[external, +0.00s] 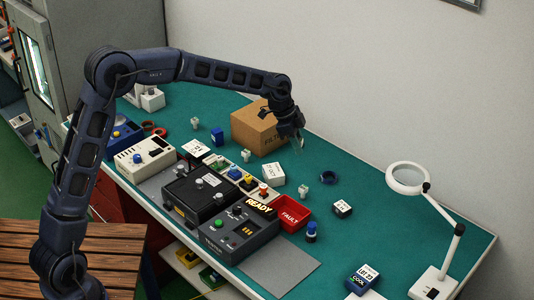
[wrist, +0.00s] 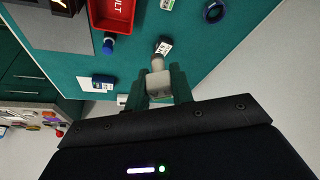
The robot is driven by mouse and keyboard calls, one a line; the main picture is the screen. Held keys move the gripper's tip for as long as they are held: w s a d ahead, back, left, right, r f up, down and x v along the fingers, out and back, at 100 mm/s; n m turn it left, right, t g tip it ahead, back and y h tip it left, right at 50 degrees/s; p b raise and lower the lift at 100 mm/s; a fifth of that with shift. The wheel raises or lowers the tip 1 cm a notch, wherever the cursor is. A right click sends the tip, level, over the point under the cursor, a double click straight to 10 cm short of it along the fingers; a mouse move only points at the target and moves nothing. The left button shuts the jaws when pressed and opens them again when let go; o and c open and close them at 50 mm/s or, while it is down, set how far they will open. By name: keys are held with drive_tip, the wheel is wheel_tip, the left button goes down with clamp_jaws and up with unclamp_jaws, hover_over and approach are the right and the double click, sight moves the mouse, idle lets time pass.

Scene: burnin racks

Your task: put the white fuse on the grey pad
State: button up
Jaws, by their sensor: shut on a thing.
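My gripper (wrist: 157,80) is shut on a small white fuse (wrist: 158,86), which has a narrower grey end pointing away from the wrist. In the external view my gripper (external: 299,138) hangs in the air near the cardboard box (external: 255,136), and the held fuse is too small to make out there. A flat grey pad (external: 280,266) lies at the table's front edge, right of the READY device, with nothing on it. Its grey surface also shows at the left in the wrist view (wrist: 62,38). Another grey surface (external: 157,186) shows between the left devices.
A COOL block (external: 363,278) and a magnifier lamp (external: 433,283) stand at the right. Other small white pieces (external: 303,191) stand about the table.

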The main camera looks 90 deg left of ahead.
drive_tip(key=d+m+h, duration=0.1)
drive_tip(key=d+m, duration=0.2)
drive_tip(key=d, duration=1.3)
drive_tip(key=m+g+h, duration=0.1)
drive_tip(key=m, duration=0.2)
hover_over(298, 272)
drive_tip(key=s+a, duration=0.1)
drive_tip(key=f, duration=0.2)
wheel_tip(298, 272, down, 19)
drive_tip(key=shift+s+a+f, duration=0.1)
drive_tip(key=shift+s+f, duration=0.05)
drive_tip(key=shift+f, duration=0.05)
drive_tip(key=shift+f, duration=0.15)
drive_tip(key=o, duration=1)
